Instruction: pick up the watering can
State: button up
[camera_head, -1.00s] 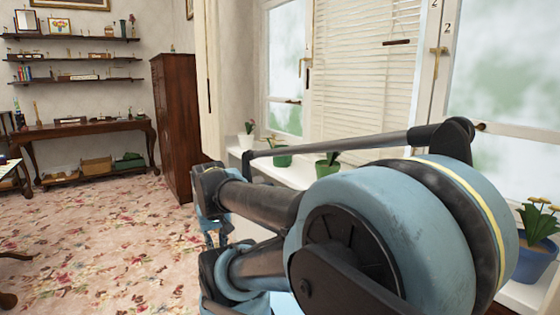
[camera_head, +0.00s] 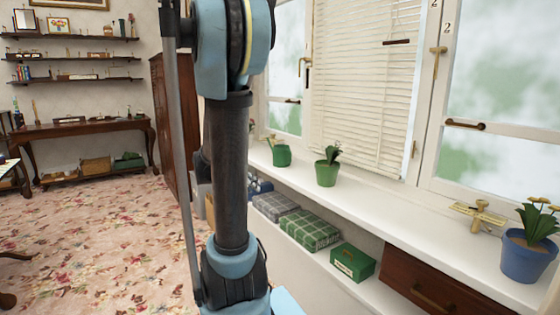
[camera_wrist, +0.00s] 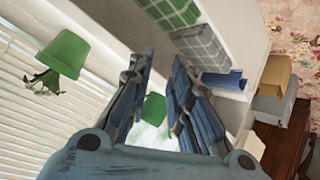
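No watering can is plainly recognisable in either view. My gripper (camera_wrist: 163,60) shows in the wrist view with its two blue jointed fingers apart and nothing held between them. A small green vessel (camera_wrist: 153,108) shows in the gap between the fingers, apart from them and partly hidden; I cannot tell if it is a pot or a can. In the head view a green vessel (camera_head: 281,156) stands on the windowsill just right of my arm. My gripper is not visible in the head view. My raised arm hides part of the sill and shelf.
On the white windowsill (camera_head: 390,211) stand a green potted plant (camera_head: 327,173), a brass object (camera_head: 480,214) and a blue flowerpot (camera_head: 528,258). Plaid boxes (camera_head: 310,230) and a green box (camera_head: 352,262) lie on the shelf below. Flowered carpet (camera_head: 90,240) is open at left.

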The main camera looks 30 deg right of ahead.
aim_at(278, 153)
jog(key=w+d+m+t+h, duration=0.2)
jog(key=w+d+m+h, duration=0.5)
jog(key=w+d, duration=0.75)
jog(key=shift+n+h, duration=0.4)
jog(key=shift+n, duration=0.2)
jog(key=x, duration=1.1)
jog(key=f+x, duration=0.1)
jog(key=x, duration=0.4)
jog(key=shift+w+d, duration=0.3)
jog(key=shift+d, duration=0.05)
grip_shut()
